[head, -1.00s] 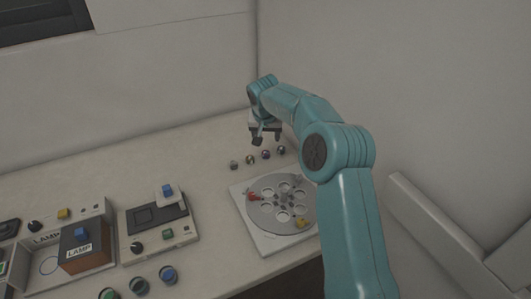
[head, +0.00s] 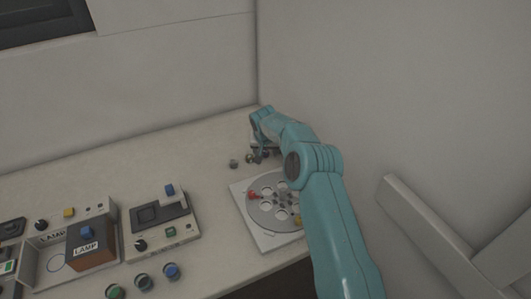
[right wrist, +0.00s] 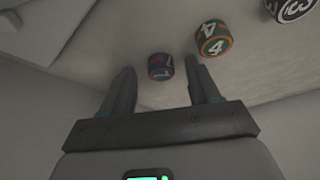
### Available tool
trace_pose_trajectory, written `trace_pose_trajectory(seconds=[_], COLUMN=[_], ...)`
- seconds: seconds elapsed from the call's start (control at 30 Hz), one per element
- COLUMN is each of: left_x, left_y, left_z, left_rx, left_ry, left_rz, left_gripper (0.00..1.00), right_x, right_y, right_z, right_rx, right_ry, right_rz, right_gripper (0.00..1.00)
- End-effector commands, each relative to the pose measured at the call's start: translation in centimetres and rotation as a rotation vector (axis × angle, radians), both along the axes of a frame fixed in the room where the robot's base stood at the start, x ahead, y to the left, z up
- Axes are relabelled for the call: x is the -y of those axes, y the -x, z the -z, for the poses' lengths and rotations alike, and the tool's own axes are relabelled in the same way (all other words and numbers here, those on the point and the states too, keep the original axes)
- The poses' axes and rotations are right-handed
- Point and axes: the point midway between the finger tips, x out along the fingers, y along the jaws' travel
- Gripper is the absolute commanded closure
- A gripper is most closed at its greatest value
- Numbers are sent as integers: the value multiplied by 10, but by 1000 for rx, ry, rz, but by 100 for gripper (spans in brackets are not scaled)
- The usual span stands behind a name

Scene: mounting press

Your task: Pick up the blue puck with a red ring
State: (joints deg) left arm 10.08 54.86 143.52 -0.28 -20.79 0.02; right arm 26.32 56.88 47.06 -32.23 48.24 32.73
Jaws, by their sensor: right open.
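The blue puck with a red ring (right wrist: 160,66) stands on the pale bench top in the right wrist view, with a number on its top. It appears between the two fingertips of my right gripper (right wrist: 159,80), which is open and empty. In the head view my right gripper (head: 258,150) is low over the row of small pucks at the back of the bench and hides part of it. Which puck there is the blue one is hard to tell. My left gripper is not in view.
A green puck with an orange ring (right wrist: 213,40) stands close by the right finger, and a black and white puck (right wrist: 292,9) is farther right. A white board with a grey holed disc (head: 240,190) lies in front. Control boxes (head: 165,225) stand left. A wall rises close behind.

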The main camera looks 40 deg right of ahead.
Motion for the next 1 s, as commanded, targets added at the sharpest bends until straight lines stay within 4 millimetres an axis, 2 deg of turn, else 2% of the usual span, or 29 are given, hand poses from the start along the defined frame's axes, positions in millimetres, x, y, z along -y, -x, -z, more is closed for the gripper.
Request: trace_pose_trajectory(seconds=[0.03,0.2,0.5,0.67,0.77,0.87,1.0], left_x=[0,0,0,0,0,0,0], left_y=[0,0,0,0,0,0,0], left_z=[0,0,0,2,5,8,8], left_rx=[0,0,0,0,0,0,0], left_ry=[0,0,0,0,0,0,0], left_rz=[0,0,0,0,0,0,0], left_gripper=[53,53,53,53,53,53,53], right_x=[0,0,0,0,0,0,0], right_y=[0,0,0,0,0,-1,-1], right_z=[0,0,0,-10,-25,-48,-94], right_rx=[-1,-1,-1,0,2,4,6], right_ry=[-1,-1,-1,0,1,3,2], right_rz=[0,0,0,0,0,1,0], right_gripper=[42,98,99,99,99,99,99])
